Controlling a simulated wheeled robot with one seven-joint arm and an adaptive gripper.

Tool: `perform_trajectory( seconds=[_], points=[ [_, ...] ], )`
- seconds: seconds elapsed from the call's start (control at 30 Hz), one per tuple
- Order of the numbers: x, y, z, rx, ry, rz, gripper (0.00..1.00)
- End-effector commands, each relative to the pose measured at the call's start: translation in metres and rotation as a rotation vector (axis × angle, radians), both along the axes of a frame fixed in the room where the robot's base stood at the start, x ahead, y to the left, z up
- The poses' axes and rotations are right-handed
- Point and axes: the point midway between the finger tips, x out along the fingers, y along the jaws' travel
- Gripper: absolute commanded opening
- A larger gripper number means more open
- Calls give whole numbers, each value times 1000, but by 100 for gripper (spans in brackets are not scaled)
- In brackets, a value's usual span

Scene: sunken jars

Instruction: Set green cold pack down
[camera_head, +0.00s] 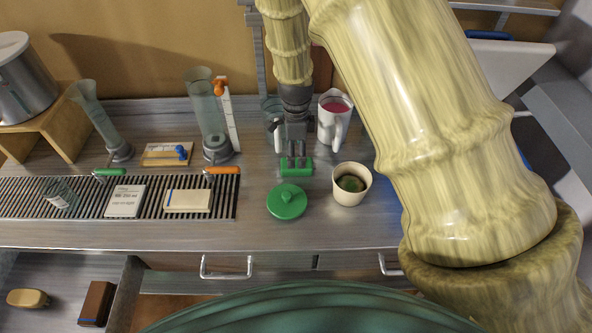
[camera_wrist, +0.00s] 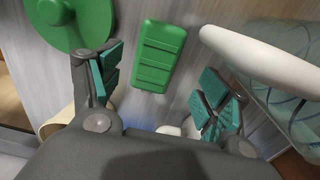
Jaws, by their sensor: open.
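The green cold pack (camera_head: 296,167) lies flat on the grey counter, behind the green round lid. It also shows whole in the wrist view (camera_wrist: 160,57), a ribbed green block. My gripper (camera_head: 296,150) is open and points down at the pack. In the wrist view its teal-padded fingers (camera_wrist: 160,92) stand apart, one to each side of the pack's near end, with a visible gap on both sides. The fingers do not touch the pack there. How high the fingertips are above the counter is hard to tell.
The green lid (camera_head: 287,203) and a cream pot (camera_head: 350,195) stand close in front. A white jug (camera_head: 333,128) with pink contents stands close behind on the right. A slatted drain strip (camera_head: 85,205) with several items lies to the left. Bare counter lies between strip and lid.

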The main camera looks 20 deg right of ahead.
Motion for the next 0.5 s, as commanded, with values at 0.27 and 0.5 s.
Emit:
perform_trajectory(
  seconds=[0.27,0.5],
  points=[
    [0,0,-11,0,-1,-1,77],
    [0,0,-30,0,-1,-1,77]
  ],
)
